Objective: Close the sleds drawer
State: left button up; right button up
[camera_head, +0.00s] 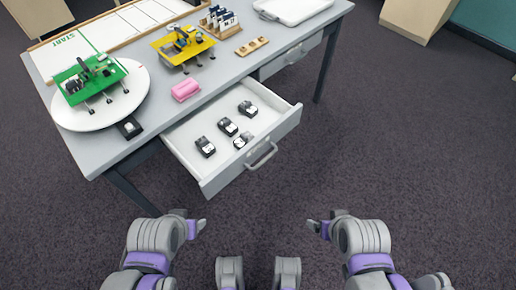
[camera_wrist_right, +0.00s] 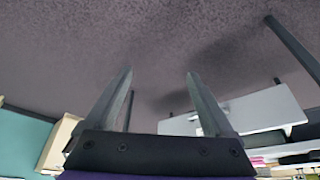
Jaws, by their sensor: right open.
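The light grey drawer (camera_head: 209,185) stands pulled out from the near side of the grey table. Several small black and grey sleds (camera_head: 228,127) lie inside it. Its front has a bar handle (camera_head: 262,157) and a small label too small to read. What looks like the drawer's pale front (camera_wrist_right: 255,112) shows upside down in the right wrist view. My left gripper (camera_head: 198,226) is low, in front of the drawer and apart from it; its jaw opening is not clear. My right gripper (camera_head: 315,226) is to the right, apart from the drawer; its fingers are spread and empty in the wrist view (camera_wrist_right: 160,100).
On the table (camera_head: 160,125) are a round white board (camera_head: 75,118) with a green model (camera_head: 100,82), a yellow model (camera_head: 183,45), a pink block (camera_head: 186,90) and a white tray (camera_head: 292,10). A second drawer (camera_head: 287,60) looks shut. Carpet right of the drawer is clear.

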jog(key=w+a+r+m+y+p, duration=0.1)
jog(key=w+a+r+m+y, duration=0.1)
jog(key=w+a+m, duration=0.1)
jog(key=w+a+r+m+t+y+p, duration=0.1)
jog(key=w+a+r+m+y+p, duration=0.1)
jog(key=w+a+m, duration=0.1)
jog(key=w+a+r+m+t+y+p, duration=0.1)
jog(key=w+a+r+m+y+p, duration=0.1)
jog(key=a, duration=0.4)
jog(key=shift+w+a+r+m+y, duration=0.2)
jog(key=shift+w+r, duration=0.1)
jog(key=shift+w, duration=0.35)
jog(key=shift+w+a+r+m+y, duration=0.1)
jog(key=shift+w+a+r+m, duration=0.15)
jog(key=shift+w, duration=0.4)
grip_shut()
jog(key=b, duration=0.4)
send_near(241, 157)
jog(key=shift+f+x, duration=0.2)
jog(key=shift+x, duration=2.95)
jog(key=shift+w+a, duration=0.1)
jog(key=shift+w, duration=0.05)
jog(key=w+a, duration=1.5)
jog(key=shift+w+a+p, duration=0.2)
jog(key=shift+p, duration=0.2)
